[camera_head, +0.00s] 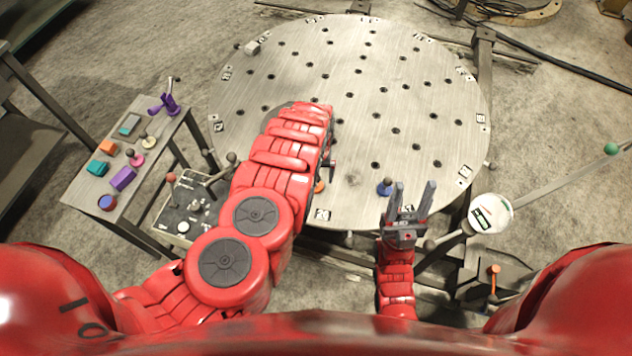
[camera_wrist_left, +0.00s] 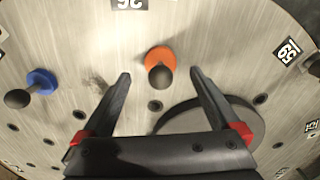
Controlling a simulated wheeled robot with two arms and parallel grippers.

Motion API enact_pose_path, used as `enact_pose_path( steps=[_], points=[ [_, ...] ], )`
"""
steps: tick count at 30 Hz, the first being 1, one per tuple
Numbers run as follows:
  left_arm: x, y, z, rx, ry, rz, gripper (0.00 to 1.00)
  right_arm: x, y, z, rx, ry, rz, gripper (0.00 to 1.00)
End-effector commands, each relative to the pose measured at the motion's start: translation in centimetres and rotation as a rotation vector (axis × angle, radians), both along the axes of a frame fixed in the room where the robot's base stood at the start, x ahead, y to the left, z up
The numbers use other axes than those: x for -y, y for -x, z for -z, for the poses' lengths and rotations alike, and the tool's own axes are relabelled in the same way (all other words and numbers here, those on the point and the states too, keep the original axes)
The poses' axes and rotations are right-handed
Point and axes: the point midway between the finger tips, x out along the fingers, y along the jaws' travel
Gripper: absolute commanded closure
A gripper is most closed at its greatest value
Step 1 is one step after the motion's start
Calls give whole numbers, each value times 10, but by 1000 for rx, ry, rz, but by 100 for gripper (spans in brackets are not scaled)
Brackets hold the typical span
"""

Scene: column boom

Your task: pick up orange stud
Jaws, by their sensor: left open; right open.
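The orange stud, an orange round base with a dark knob, stands on the round metal table; its orange edge (camera_head: 319,187) shows beside my left arm in the head view, the rest hidden. In the left wrist view the orange stud (camera_wrist_left: 157,54) is in the upper middle. My left gripper (camera_wrist_left: 160,76) is open, its fingertips to either side of the knob in the picture; contact cannot be told. In the head view its fingers are mostly hidden by my arm. My right gripper (camera_head: 414,184) is open and empty at the table's near edge.
A blue stud (camera_head: 385,188) stands on the round table (camera_head: 400,90), also in the left wrist view (camera_wrist_left: 41,80). A dark disc (camera_wrist_left: 215,118) lies near my left gripper. A side table (camera_head: 75,191) with several coloured parts and a control box (camera_head: 187,208) stand left.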

Motion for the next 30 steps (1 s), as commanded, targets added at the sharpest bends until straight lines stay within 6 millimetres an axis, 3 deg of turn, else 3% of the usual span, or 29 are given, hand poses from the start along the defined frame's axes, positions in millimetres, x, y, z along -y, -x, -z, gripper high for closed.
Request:
enact_pose_path(
  steps=[8, 13, 25, 30],
  points=[
    [-2, 1, 21, 0, 0, 1, 5, 0, 0, -8, 0, 0, 0, 50],
    [-2, 0, 39, 0, -1, 0, 5, 0, 0, 3, 0, 0, 0, 50],
    [0, 0, 42, -1, 2, 1, 5, 0, 0, 4, 0, 0, 0, 50],
    [-1, 1, 42, -2, 1, 1, 35, 0, 0, 4, 0, 0, 0, 50]
  ],
)
